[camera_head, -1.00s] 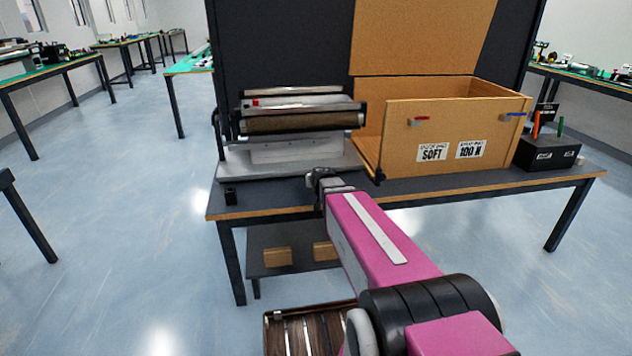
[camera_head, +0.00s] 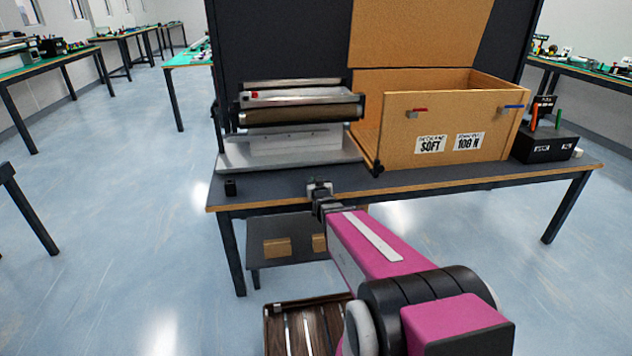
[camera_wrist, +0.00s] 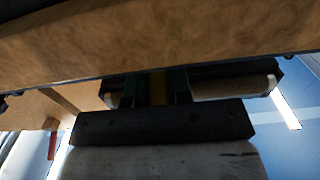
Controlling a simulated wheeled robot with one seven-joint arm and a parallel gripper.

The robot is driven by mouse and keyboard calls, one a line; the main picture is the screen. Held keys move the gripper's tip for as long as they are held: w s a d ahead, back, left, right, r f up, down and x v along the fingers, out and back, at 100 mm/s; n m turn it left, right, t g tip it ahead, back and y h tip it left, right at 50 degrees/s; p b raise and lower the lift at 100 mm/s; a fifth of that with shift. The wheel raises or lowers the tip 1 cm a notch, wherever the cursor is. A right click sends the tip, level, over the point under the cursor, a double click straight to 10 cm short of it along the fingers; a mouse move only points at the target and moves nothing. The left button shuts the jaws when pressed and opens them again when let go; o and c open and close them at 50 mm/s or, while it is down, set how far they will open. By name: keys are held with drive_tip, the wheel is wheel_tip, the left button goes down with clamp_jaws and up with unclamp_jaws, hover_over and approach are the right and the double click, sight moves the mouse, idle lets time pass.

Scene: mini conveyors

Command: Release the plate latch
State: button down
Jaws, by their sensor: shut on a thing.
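The mini conveyor (camera_head: 300,113) stands on a pale metal base (camera_head: 290,160) at the left of the bench, with a brown roller or belt under a metal top. I cannot make out the plate latch for certain. My gripper (camera_head: 319,186) is at the bench's front edge, in front of the conveyor and left of the wooden box. In the wrist view my gripper (camera_wrist: 156,88) has two dark fingers closed about a narrow brown piece (camera_wrist: 158,90). What that piece belongs to is unclear; the gripper body hides part of it.
An open wooden box (camera_head: 440,155) with "SOFT" and "100 N" labels stands right of the conveyor. A black block (camera_head: 545,146) with coloured pegs is at the bench's right end. A dark panel (camera_head: 280,50) closes the back. A slatted wooden thing (camera_head: 290,330) is below, beside my arm.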

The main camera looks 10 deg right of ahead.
drive_tip(key=shift+f, duration=0.1)
drive_tip(key=c, duration=1)
unclamp_jaws()
drive_tip(key=shift+c, duration=0.2)
drive_tip(key=shift+s, duration=0.1)
drive_tip(key=s, duration=1)
drive_tip(key=shift+s+r, duration=0.2)
drive_tip(key=shift+s, duration=0.1)
drive_tip(key=shift+f, duration=0.1)
